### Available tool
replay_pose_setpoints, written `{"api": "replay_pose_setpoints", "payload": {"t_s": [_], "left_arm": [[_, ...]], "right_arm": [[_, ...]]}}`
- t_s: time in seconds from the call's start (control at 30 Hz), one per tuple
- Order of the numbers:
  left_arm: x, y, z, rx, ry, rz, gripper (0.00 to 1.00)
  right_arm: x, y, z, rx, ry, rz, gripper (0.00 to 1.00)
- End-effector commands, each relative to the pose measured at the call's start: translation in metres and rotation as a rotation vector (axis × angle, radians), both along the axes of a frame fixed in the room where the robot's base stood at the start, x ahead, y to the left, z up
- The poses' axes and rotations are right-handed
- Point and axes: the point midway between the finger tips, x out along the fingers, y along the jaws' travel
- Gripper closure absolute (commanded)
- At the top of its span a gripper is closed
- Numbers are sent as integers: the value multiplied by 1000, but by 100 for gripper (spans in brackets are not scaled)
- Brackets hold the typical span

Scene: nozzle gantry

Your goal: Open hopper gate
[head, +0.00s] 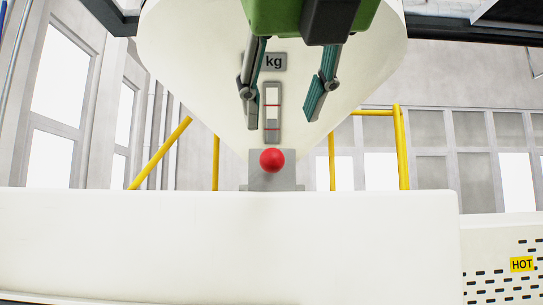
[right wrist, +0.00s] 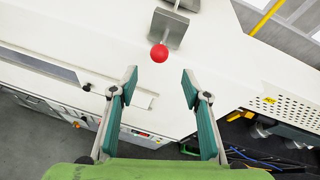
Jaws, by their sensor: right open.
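The hopper (head: 190,60) is a large cream funnel in the upper middle of the head view, narrowing downward. At its lower end is a grey metal gate plate (head: 262,181) with a round red knob (head: 272,160). The knob also shows in the right wrist view (right wrist: 159,53), on a grey bracket (right wrist: 168,29). My right gripper (head: 284,115) hangs from the top of the head view, open and empty, its fingers apart above the knob. In the right wrist view its fingertips (right wrist: 159,78) are spread to either side below the knob, not touching it. My left gripper is not in view.
A wide white machine body (head: 230,245) fills the front below the gate. A vented panel with a yellow HOT label (head: 522,264) is at the right. Yellow posts (head: 403,150) stand behind the hopper. A kg label (head: 273,62) and sight gauge (head: 272,112) are on the hopper's front.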

Motion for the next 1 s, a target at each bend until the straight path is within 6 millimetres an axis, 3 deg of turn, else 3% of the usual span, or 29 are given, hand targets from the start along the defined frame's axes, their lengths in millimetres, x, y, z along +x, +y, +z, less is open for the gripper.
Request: {"api": "replay_pose_setpoints", "payload": {"t_s": [0.3,0.5,0.7,1.0], "left_arm": [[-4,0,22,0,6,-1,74],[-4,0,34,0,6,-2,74],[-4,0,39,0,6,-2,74],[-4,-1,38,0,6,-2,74]], "right_arm": [[63,7,-24,-4,5,3,57],[94,11,-37,-2,5,4,57],[110,13,-44,-2,3,4,57],[112,14,-47,-1,2,5,57]]}}
